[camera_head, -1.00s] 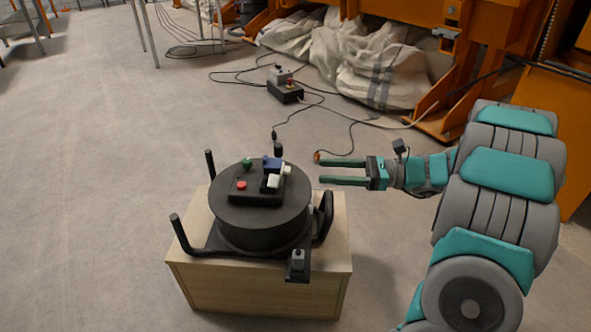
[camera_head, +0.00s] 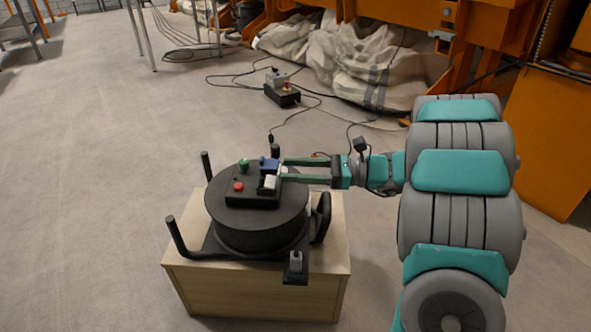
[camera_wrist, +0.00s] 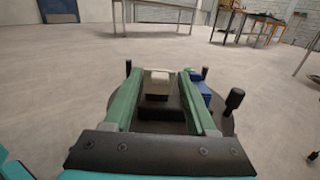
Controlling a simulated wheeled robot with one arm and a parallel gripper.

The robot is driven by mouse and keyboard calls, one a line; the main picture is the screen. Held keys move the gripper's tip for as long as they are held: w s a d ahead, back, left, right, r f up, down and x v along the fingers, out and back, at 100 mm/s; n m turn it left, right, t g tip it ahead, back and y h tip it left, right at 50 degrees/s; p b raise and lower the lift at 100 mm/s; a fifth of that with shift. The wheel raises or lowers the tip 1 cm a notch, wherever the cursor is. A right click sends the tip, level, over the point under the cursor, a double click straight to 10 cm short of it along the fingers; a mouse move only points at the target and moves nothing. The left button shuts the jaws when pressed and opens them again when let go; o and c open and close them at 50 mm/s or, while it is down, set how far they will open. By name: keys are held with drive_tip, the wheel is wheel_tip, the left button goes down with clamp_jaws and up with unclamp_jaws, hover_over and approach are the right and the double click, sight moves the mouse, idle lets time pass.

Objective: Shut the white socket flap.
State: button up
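The white socket with its flap (camera_head: 270,182) sits on a black control box (camera_head: 240,200) on top of a round black drum. I cannot tell the flap's exact angle; my fingers partly cover that area in the head view. My gripper (camera_head: 284,170) is open, its two green fingers reaching in from the right at the socket. The fingers also show in the wrist view (camera_wrist: 156,80). I cannot tell whether they touch the socket.
A blue socket part (camera_head: 268,164) sits close behind the white one, beside my finger (camera_wrist: 203,92). Black posts and handles rise around the drum, which stands on a wooden crate (camera_head: 255,295).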

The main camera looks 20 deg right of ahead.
clamp_jaws()
drive_tip(key=shift+r+p, duration=0.15)
drive_tip(key=shift+p, duration=0.15)
